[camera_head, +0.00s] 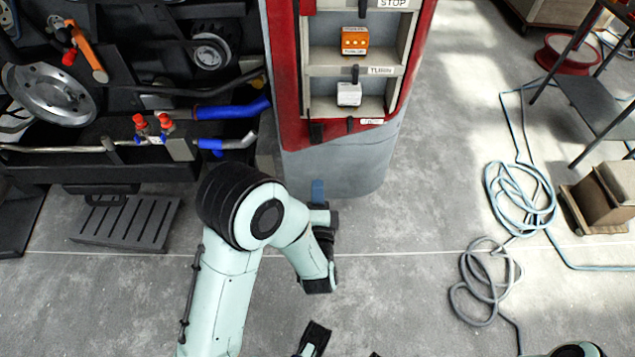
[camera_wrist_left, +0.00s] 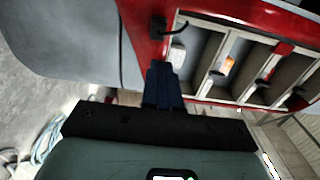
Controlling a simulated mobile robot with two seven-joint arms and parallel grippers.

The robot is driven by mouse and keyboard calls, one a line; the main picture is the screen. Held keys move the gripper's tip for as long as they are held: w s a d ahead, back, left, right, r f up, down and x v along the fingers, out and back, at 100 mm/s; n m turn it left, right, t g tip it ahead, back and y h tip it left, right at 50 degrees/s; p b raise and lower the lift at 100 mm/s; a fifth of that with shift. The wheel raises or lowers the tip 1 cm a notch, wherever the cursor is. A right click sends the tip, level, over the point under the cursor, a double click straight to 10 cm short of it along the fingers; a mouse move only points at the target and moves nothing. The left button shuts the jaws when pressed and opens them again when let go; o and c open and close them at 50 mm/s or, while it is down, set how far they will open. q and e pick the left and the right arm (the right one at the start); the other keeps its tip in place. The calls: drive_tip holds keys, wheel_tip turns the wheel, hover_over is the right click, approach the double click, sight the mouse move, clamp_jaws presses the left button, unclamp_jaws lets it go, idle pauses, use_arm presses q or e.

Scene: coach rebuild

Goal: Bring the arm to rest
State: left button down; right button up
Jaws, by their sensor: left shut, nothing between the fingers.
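My left arm comes up from the bottom of the head view and bends over to the right at the elbow. My left gripper (camera_head: 318,190) points away from me, its blue fingers low in front of the grey base of the red cabinet (camera_head: 283,70). In the left wrist view the blue fingers (camera_wrist_left: 162,84) are together with nothing between them, and the cabinet's shelves stand beyond. I cannot tell whether the fingertips touch the cabinet.
The cabinet holds an orange block (camera_head: 355,40) and a white block (camera_head: 349,94) on separate shelves. Engine parts with a blue hose (camera_head: 232,109) fill the left. Coiled hoses (camera_head: 521,195), a cardboard box (camera_head: 607,190) and a metal rack lie right.

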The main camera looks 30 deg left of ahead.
idle(0.4)
use_arm(q)
drive_tip(key=s+d+f+n+g+h+p, duration=0.2)
drive_tip(key=s+f+n+g+h+p, duration=0.15)
drive_tip(key=f, duration=0.45)
drive_tip(key=s+d+f+n+g+h+p, duration=0.1)
drive_tip(key=s+f+n+g+h+p, duration=0.25)
drive_tip(key=f, duration=0.45)
use_arm(e)
wheel_tip(320, 180, up, 12)
drive_tip(key=p, duration=0.6)
drive_tip(key=shift+w+r+g, duration=0.2)
drive_tip(key=shift+r+g, duration=0.05)
drive_tip(key=shift+g, duration=0.05)
drive_tip(key=c, duration=0.6)
use_arm(q)
drive_tip(key=s+d+f+n+g+h, duration=0.2)
drive_tip(key=s+d+n+g+h, duration=0.1)
drive_tip(key=s, duration=0.6)
drive_tip(key=s+d+f+n+g+h, duration=0.2)
drive_tip(key=s+d+n+g, duration=0.3)
drive_tip(key=s, duration=0.4)
drive_tip(key=shift+s+n+g+h, duration=0.4)
drive_tip(key=shift+n+g, duration=0.1)
drive_tip(key=shift+g, duration=0.2)
use_arm(e)
drive_tip(key=shift+w+a, duration=0.1)
